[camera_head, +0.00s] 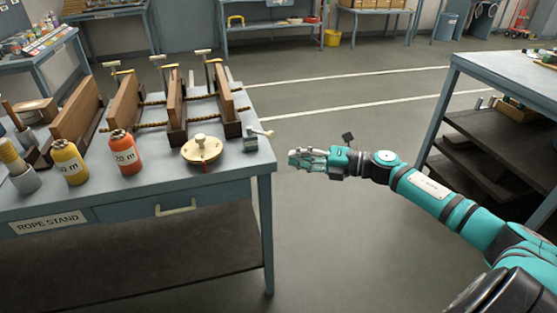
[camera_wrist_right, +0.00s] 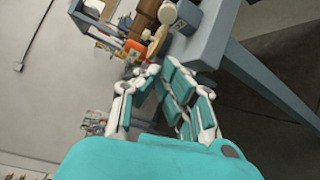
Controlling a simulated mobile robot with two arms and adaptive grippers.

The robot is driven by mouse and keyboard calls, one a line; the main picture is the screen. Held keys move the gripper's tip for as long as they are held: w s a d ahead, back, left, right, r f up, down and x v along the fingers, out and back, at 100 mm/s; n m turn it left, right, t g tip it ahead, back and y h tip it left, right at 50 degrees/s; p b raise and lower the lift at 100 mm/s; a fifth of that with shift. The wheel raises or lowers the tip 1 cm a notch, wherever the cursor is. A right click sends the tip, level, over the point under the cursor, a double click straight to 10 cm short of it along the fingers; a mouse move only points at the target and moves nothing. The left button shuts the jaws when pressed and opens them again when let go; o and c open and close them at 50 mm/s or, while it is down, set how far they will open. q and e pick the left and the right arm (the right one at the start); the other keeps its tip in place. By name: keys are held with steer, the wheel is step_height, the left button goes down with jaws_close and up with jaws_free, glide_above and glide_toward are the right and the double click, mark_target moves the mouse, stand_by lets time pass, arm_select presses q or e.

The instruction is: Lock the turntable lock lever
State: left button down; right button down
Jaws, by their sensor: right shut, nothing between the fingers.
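A cream turntable disc (camera_head: 203,150) with a raised knob and a small red mark lies near the right front corner of the rope stand table (camera_head: 110,204). Beside it, at the table's right edge, is a small grey block (camera_head: 250,144) with a pale lever (camera_head: 262,132) sticking out to the right; I cannot tell for sure whether this is the lock lever. My right gripper (camera_head: 292,158) is shut and empty, in the air just right of the table corner, apart from the lever. In the right wrist view the gripper (camera_wrist_right: 165,75) points towards the table corner. My left gripper is out of view.
A yellow bottle (camera_head: 69,163) and an orange bottle (camera_head: 124,153) stand left of the disc. Wooden boards with ropes (camera_head: 176,105) stand behind. Another table with shelves (camera_head: 500,75) is at the right. Open floor (camera_head: 345,220) lies between the tables.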

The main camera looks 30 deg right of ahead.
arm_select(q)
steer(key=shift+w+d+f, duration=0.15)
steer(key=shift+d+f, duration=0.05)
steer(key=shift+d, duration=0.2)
arm_select(e)
steer(key=shift+s+d+r, duration=0.3)
steer(key=shift+s+d, duration=0.2)
steer(key=shift+s, duration=0.3)
